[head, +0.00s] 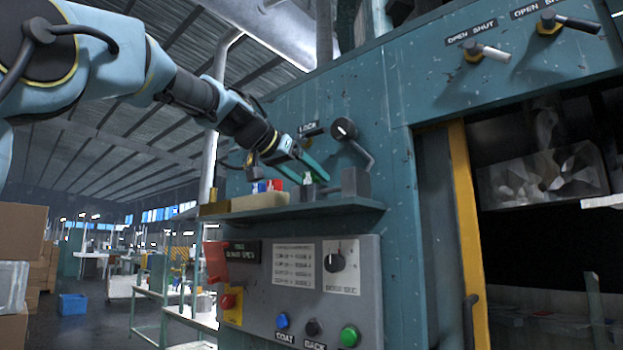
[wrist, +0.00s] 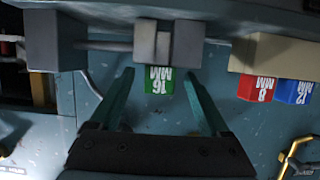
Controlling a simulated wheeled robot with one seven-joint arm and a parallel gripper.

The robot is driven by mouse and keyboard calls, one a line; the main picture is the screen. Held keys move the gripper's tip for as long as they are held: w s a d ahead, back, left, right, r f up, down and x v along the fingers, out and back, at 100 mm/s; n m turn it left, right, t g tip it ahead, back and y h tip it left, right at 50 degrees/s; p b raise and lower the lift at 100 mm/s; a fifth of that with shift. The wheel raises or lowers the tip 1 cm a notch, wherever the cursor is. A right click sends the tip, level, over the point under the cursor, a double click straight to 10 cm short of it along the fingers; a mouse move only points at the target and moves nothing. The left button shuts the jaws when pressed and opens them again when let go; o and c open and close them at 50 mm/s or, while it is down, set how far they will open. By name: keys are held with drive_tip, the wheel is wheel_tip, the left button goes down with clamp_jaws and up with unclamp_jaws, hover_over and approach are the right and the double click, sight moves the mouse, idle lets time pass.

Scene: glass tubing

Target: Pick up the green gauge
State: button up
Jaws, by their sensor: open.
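The green gauge (wrist: 158,83), marked "16 MM", shows in the wrist view just below a grey block, between my two fingers in the picture. In the wrist view my gripper (wrist: 162,76) has one finger on each side of the green gauge, with gaps on both sides. I cannot tell whether the fingertips reach its depth.
A red gauge (wrist: 257,88) marked "8 MM" and a blue gauge (wrist: 292,92) marked "12 MM" sit in a beige block (head: 260,201) beside it. A dark block (head: 355,183) stands on the shelf (head: 330,208) to the right. A control panel (head: 305,275) is below.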

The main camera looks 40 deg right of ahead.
drive_tip(key=shift+c, duration=0.3)
clamp_jaws()
idle(0.3)
